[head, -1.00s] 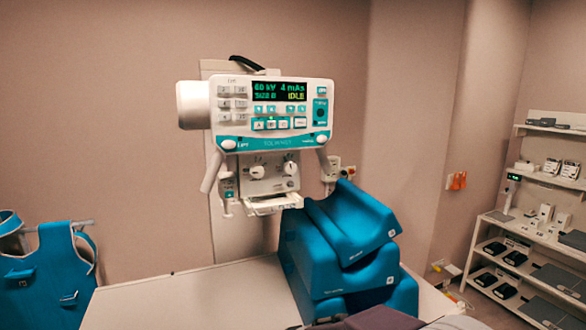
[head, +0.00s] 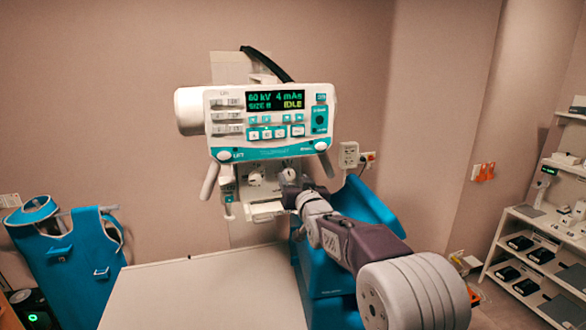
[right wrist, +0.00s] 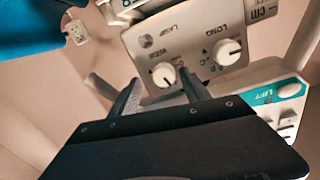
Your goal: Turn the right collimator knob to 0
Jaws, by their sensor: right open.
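The right collimator knob (right wrist: 163,75) is a white dial with a dark pointer mark on the collimator's pale front panel, seen upside down in the right wrist view. Its scale is too small to read. In the head view my gripper partly covers this knob (head: 289,174). My right gripper (right wrist: 159,77) is open, its two dark fingers pointing at the knob, one to each side of it in the picture. I cannot tell whether they touch it. The gripper also shows in the head view (head: 291,184) at the panel. The left knob (right wrist: 229,51) sits beside it. My left gripper is out of view.
The control console (head: 270,120) with its lit display reading IDLE hangs above the knobs, with handles at both sides. Blue cushions (head: 365,205) stand behind and below my right arm. The pale table (head: 205,292) is clear. Shelves stand at the far right.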

